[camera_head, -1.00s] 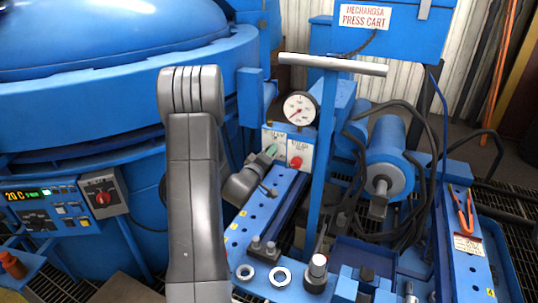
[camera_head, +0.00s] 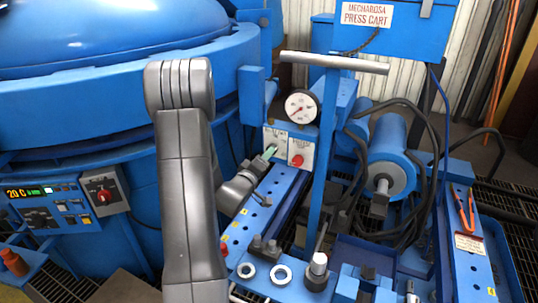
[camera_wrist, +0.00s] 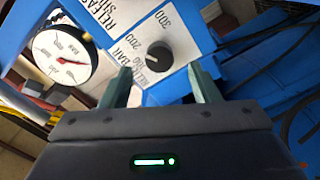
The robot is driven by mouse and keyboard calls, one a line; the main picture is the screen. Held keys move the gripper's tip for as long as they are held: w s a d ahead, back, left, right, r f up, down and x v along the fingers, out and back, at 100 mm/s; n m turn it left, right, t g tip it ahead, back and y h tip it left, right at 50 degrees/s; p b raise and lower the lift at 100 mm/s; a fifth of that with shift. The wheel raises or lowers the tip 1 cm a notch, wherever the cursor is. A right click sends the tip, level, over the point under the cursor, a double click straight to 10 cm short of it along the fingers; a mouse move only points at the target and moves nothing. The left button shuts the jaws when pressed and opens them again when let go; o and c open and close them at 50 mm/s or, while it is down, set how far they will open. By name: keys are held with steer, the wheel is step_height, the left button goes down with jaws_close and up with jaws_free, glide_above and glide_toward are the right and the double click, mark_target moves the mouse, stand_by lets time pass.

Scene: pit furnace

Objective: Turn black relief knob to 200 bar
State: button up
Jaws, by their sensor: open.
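The black relief knob (camera_wrist: 158,56) sits on a white label plate (camera_wrist: 180,28) in the wrist view, with 200 and 300 printed around it. Which mark the knob points at is too small to tell. My gripper (camera_wrist: 157,72) is open and empty. Its two green fingers lie apart, to the left and right below the knob in the picture, and do not appear to touch it. In the head view my gripper (camera_head: 270,153) is in front of the left white plate (camera_head: 275,138) and hides the knob there.
A round pressure gauge (camera_head: 302,107) with a red needle is above the plates; it also shows in the wrist view (camera_wrist: 65,55). A red knob (camera_head: 296,160) is on the right plate. A blue post with a grey T-bar (camera_head: 333,63) rises close to the right.

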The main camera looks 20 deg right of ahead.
steer(key=v, duration=0.9)
steer(key=x, duration=1.3)
steer(key=shift+w+d, duration=0.2)
steer(key=shift+d, duration=0.15)
steer(key=shift+a, duration=0.1)
